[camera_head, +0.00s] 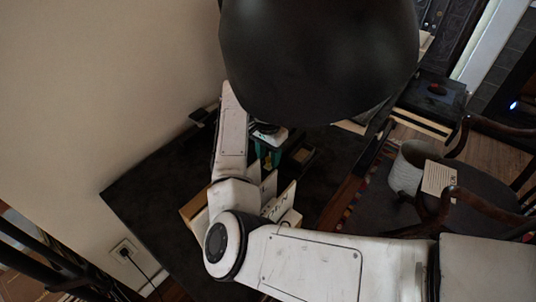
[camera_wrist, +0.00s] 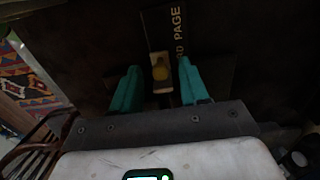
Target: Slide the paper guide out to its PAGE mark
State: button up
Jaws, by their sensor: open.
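In the head view the teal fingers (camera_head: 268,152) show beneath my arm over the dark table. My arm hides much around them, and I cannot make out the guide there.
The dark table (camera_head: 148,195) runs along the wall. Pale lettered boards (camera_head: 281,203) stand close beside my arm. A small brown block (camera_head: 302,154) lies right of the fingers. A grey bin (camera_head: 405,172) and wooden chairs (camera_head: 476,196) stand farther right.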

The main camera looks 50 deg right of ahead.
grip_shut()
dwell(0.5)
